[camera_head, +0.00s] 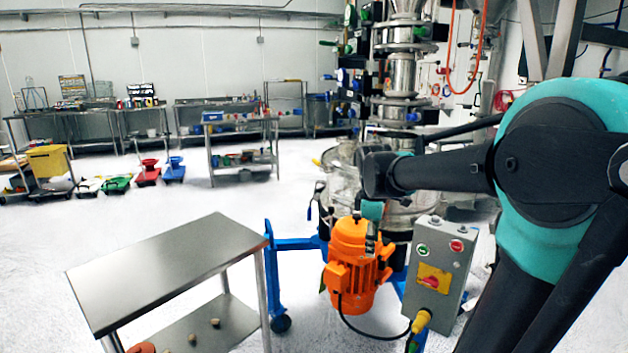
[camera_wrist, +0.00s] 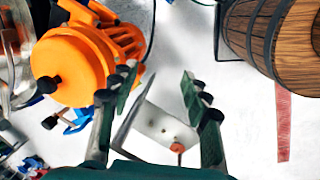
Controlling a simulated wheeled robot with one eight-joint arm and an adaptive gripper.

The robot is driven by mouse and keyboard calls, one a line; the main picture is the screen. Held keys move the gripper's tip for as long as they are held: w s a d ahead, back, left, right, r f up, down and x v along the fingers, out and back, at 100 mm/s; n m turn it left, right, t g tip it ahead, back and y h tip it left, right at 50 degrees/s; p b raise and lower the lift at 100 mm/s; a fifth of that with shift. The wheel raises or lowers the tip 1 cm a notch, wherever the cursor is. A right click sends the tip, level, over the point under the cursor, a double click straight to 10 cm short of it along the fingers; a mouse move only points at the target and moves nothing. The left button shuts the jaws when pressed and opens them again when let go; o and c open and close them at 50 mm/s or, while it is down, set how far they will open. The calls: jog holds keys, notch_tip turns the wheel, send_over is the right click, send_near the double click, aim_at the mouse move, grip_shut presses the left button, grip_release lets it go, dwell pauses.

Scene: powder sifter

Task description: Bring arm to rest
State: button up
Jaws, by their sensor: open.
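My arm reaches in from the right in the head view, with its end in front of the sifter (camera_head: 345,185), above the orange motor (camera_head: 350,262). The fingers cannot be made out clearly there. In the wrist view my gripper (camera_wrist: 160,80) is open, its two fingers apart with nothing between them. The orange motor also shows in the wrist view (camera_wrist: 75,65), left of the fingers. A grey control box (camera_head: 440,265) with a green button, a red button and a yellow-and-red switch stands right of the motor in the head view.
A steel table (camera_head: 165,270) with a lower shelf stands at left front; small objects lie on the shelf. A wooden barrel (camera_wrist: 270,35) fills the wrist view's upper right. A blue frame (camera_head: 275,265) stands beside the motor. Open floor (camera_head: 80,235) lies left.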

jog(key=s+d+f+m+t+y, duration=0.1)
jog(key=s+d+f+m+t, duration=0.1)
jog(key=s+f+m, duration=1.2)
notch_tip(320, 180, down, 3)
jog(key=shift+s+d+r, duration=0.1)
jog(key=shift+s+d, duration=0.4)
jog(key=shift+s, duration=0.5)
